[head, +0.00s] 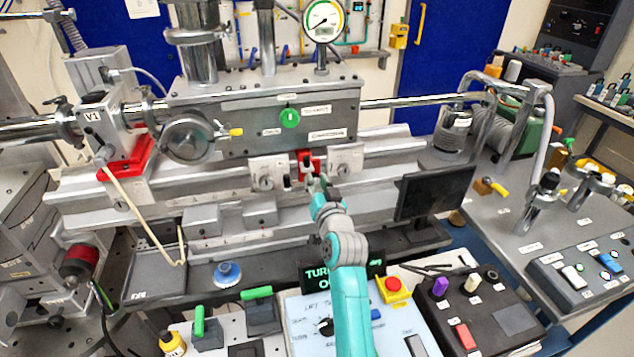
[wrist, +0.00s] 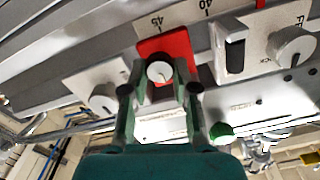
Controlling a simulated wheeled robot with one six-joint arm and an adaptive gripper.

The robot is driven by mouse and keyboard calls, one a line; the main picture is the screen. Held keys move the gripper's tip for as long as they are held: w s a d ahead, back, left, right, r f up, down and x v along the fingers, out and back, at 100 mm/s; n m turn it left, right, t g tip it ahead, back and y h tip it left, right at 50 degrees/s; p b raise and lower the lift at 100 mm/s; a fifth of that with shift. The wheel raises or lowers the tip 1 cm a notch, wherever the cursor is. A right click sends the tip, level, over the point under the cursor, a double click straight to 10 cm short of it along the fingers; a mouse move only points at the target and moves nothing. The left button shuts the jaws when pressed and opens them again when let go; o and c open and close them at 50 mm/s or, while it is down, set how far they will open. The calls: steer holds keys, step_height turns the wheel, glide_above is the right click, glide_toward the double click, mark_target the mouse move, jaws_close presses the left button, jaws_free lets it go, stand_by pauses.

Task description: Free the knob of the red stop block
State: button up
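The red stop block (head: 309,160) sits on the rail of the bench between two pale grey blocks in the head view. In the wrist view the red stop block (wrist: 180,46) is straight ahead, with its round pale knob (wrist: 160,72) facing me. My gripper (head: 318,184) is just in front of the red block. In the wrist view my gripper (wrist: 160,90) is open, with one fingertip on each side of the knob and a visible gap on both sides. I cannot tell whether the tips reach as deep as the knob. My arm hides part of the bench below.
Grey knobbed blocks flank the red one, at left (head: 268,172) and right (head: 345,158); the right one's dark slot and knob (wrist: 292,46) show in the wrist view. A dark screen (head: 435,192) stands at right.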

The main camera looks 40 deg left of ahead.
jaws_close()
steer(key=n, duration=0.4)
steer(key=shift+n, duration=0.3)
steer(key=n, duration=0.4)
steer(key=shift+s+a+n, duration=0.1)
steer(key=shift+n, duration=0.2)
steer(key=shift+s+f+n, duration=0.1)
steer(key=shift+n, duration=2.05)
steer(key=shift+f+n, duration=0.1)
steer(key=shift+n, duration=2.05)
